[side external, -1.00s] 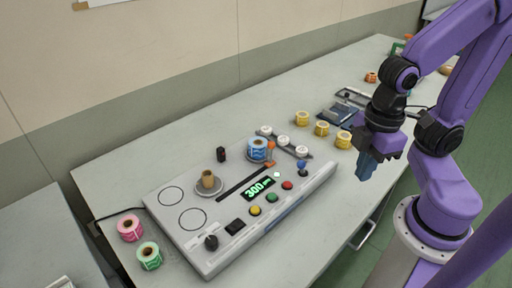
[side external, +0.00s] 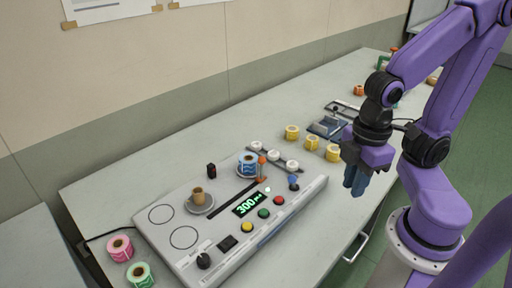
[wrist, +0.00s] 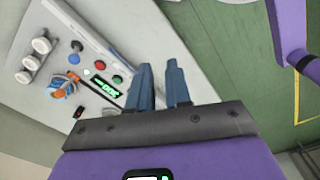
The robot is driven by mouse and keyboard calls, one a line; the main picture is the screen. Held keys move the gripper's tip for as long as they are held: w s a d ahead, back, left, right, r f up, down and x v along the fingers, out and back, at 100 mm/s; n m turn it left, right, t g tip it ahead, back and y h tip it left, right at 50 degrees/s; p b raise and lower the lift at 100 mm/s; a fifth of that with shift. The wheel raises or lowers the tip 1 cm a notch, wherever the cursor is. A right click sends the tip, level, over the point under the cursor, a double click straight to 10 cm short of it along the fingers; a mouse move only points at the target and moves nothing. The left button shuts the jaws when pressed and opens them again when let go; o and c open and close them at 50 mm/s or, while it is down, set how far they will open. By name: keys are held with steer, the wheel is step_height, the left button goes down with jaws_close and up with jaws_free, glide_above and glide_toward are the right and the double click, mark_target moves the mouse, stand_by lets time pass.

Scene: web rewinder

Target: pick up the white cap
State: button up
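Three round white caps stand in a row on a dark strip at the console's back edge: a left one (side external: 256,146), a middle one (side external: 273,154) and a right one (side external: 292,165). They also show at the upper left of the wrist view, where one cap (wrist: 41,45) is nearest the top. I cannot tell which one the task means. My gripper (side external: 354,189) hangs right of the console, above and apart from the caps. In the wrist view its two blue fingers (wrist: 160,66) have a gap between them with nothing in it.
The grey console (side external: 205,232) carries a blue roll (side external: 247,166), an orange post (side external: 262,166), a blue-topped lever (side external: 293,181), coloured buttons and a lit display (side external: 246,204). Yellow rolls (side external: 312,143) stand behind my gripper. Pink (side external: 120,248) and green (side external: 140,274) rolls stand at the left.

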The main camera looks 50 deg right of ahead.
steer(key=o, duration=0.4)
steer(key=w+a+r+n+h, duration=0.1)
steer(key=w+a, duration=0.1)
steer(key=w, duration=0.9)
steer(key=w+a+r+n+h, duration=0.1)
steer(key=w+a, duration=0.2)
steer(key=w, duration=0.9)
steer(key=w+d+f+h, duration=0.15)
steer(key=w+d, duration=0.25)
steer(key=w, duration=0.8)
steer(key=n+g+h, duration=0.1)
glide_toward(257, 144)
steer(key=x, duration=0.3)
steer(key=shift+w+a+f+h, duration=0.1)
steer(key=shift+f+h, duration=0.15)
steer(key=shift+x, duration=2.55)
